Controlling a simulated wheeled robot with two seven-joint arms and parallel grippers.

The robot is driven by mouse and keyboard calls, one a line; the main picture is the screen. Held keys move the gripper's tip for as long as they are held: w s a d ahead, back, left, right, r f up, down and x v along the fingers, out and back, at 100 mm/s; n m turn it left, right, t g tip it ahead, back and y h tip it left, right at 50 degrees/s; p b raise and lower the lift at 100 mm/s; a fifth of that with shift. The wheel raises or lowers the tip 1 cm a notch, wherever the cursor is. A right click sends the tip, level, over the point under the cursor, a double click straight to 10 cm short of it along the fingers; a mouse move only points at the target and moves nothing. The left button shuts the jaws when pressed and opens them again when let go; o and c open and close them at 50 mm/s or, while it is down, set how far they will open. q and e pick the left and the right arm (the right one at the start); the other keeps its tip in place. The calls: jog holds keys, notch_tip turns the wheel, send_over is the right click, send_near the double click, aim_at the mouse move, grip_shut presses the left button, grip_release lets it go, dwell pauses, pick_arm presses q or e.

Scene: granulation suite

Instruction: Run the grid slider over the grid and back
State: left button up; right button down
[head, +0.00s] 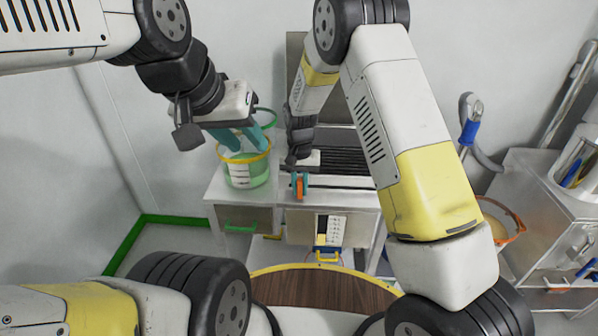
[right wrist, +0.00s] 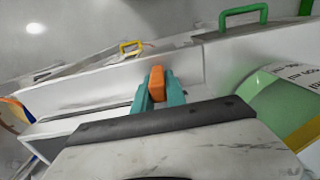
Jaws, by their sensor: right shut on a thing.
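The grid (head: 348,160) is a dark slatted panel on the metal bench, partly hidden behind my right arm. My right gripper (head: 298,184) is at the grid's front left corner, with its fingers pointing toward the bench's front edge. It is shut on an orange handle (head: 300,188), which I take to be the grid slider's. In the right wrist view the orange handle (right wrist: 157,84) sits between the teal fingers (right wrist: 157,92). The rest of the slider is hidden. My left gripper (head: 239,138) is open, its teal fingers apart at the mouth of a beaker.
The beaker (head: 245,175) has a yellow rim and green contents and stands on the bench left of the grid. Another green-rimmed vessel (head: 265,117) is behind it. A drawer with a green handle (head: 241,228) is below. A metal side table (head: 545,180) stands at right.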

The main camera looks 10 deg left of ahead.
jog(key=shift+w+d+r, duration=0.1)
jog(key=shift+w+d, duration=0.1)
jog(key=shift+d, duration=2.75)
jog(key=shift+w+d, duration=0.15)
jog(key=shift+d, duration=2.75)
jog(key=shift+w+d, duration=0.15)
jog(key=shift+d, duration=5.95)
jog(key=c, duration=1.3)
grip_release()
